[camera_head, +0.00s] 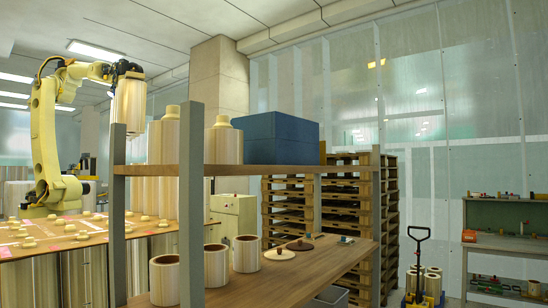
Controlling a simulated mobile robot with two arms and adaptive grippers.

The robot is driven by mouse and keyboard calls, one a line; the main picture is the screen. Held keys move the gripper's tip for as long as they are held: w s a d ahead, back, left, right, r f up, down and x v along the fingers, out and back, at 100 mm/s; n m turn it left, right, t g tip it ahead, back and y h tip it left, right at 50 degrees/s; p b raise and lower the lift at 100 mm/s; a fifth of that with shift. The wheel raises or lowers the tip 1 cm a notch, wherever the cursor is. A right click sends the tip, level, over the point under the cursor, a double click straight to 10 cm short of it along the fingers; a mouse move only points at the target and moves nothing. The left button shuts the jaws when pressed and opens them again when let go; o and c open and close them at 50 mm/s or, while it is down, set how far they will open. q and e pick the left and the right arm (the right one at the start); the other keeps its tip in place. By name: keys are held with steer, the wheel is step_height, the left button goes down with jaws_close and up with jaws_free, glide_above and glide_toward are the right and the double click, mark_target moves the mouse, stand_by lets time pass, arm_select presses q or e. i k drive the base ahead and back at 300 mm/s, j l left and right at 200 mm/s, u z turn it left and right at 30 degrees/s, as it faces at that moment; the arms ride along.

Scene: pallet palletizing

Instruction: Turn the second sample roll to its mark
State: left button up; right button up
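Three short sample rolls with brown rims and dark open tops stand in a row on the lower wooden shelf: a near one (164,284), a middle one (216,268) and a far one (246,257). A grey post partly hides the near and middle rolls. I cannot tell from the picture which is called second, and I see no mark on any of them. Neither of my grippers is in view.
Round knobbed discs (279,255) lie right of the rolls on the lower shelf (325,268). The upper shelf (290,171) holds a blue box (280,138) and a large roll (226,146). A yellow industrial arm (45,135) holds a roll. Stacked pallets (385,215) stand behind.

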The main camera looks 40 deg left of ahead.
mark_target(224, 145)
steer(key=i+j+z, duration=0.15)
steer(key=i, duration=1.1)
steer(key=i+l+u, duration=0.15)
steer(key=i+u, duration=0.15)
steer(key=i+l+u, duration=0.25)
steer(key=i, duration=0.2)
